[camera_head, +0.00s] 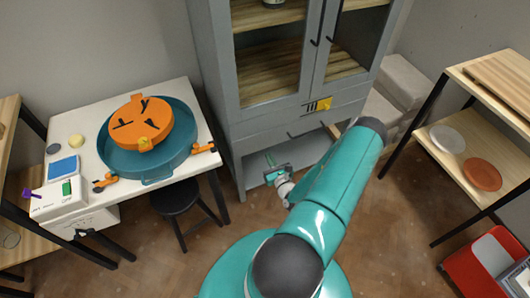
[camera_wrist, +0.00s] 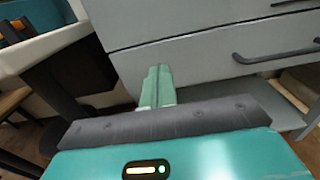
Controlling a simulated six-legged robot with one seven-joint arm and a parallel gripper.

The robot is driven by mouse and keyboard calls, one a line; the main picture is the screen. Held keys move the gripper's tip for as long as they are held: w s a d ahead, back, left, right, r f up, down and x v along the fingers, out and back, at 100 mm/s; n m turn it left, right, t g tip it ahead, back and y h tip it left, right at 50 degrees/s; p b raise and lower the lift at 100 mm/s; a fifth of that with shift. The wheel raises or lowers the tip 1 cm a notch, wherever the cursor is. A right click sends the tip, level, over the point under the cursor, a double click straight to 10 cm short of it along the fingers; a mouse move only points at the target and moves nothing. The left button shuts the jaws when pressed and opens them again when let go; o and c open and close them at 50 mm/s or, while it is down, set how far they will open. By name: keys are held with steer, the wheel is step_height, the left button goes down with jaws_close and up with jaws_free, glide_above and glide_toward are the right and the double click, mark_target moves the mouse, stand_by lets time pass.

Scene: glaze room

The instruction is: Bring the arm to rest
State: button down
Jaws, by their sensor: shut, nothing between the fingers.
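My gripper (camera_head: 272,160) is in front of the lower part of the grey cabinet (camera_head: 213,60), to the right of the white table. In the wrist view my gripper's fingers (camera_wrist: 158,80) are together with nothing between them, pointing toward the cabinet's grey drawer fronts (camera_wrist: 190,65). I cannot tell how far the fingertips are from the cabinet. My teal arm is bent forward and down over the floor.
A white table (camera_head: 90,90) holds a teal basin (camera_head: 175,165) with an orange wheel in it. Wooden shelves (camera_head: 468,150) with plates and a red bin (camera_head: 478,270) are at right. Brown floor is clear between.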

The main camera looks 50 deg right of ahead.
steer(key=v, duration=0.5)
steer(key=shift+w+r, duration=0.1)
